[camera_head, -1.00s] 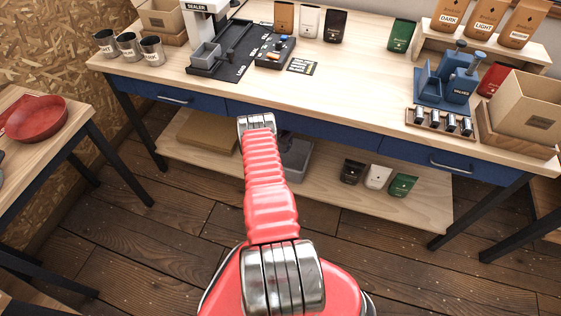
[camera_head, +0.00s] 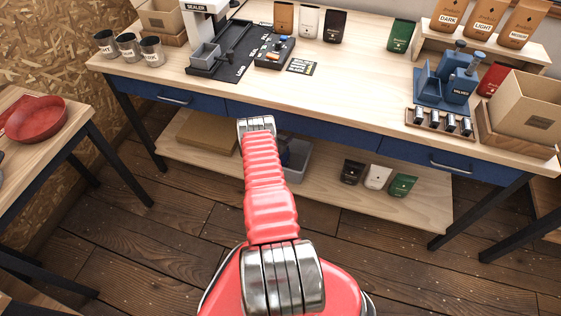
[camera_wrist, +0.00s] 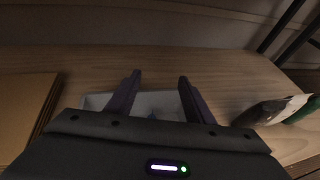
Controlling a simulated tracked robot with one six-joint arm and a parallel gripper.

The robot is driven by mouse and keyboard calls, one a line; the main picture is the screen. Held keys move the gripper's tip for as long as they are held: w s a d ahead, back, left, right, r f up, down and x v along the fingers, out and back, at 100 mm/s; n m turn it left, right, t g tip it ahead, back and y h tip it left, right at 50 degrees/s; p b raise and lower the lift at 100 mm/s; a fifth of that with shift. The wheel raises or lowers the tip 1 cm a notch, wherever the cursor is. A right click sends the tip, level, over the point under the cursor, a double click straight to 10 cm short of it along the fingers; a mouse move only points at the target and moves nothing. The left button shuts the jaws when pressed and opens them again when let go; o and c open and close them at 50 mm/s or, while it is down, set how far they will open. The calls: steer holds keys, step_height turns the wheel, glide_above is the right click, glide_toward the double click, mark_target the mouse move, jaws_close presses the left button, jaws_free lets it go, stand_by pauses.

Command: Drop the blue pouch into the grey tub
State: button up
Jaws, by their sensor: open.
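The grey tub (camera_head: 299,164) stands on the lower shelf under the bench, partly hidden behind my arm. In the wrist view the tub (camera_wrist: 163,103) lies beyond and between my fingers. A small blue patch, seemingly the blue pouch (camera_wrist: 152,116), shows low between the fingers against the tub's inside; most of it is hidden by my gripper body. My gripper (camera_wrist: 160,76) is open, its two dark fingers spread apart above the tub, and no pouch is seen clamped between the fingertips. In the head view my gripper is mostly hidden by the arm.
A cardboard box (camera_head: 207,132) lies on the shelf left of the tub. Dark, white and green pouches (camera_head: 377,176) stand to its right, with bare shelf between. The bench top with its blue drawers (camera_head: 320,130) overhangs the shelf.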

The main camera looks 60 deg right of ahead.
steer(key=shift+a, duration=0.1)
steer(key=s+v, duration=0.1)
steer(key=v, duration=1.2)
steer(key=shift+w+a, duration=0.3)
steer(key=shift+w, duration=0.2)
steer(key=shift+r, duration=0.1)
stand_by(0.4)
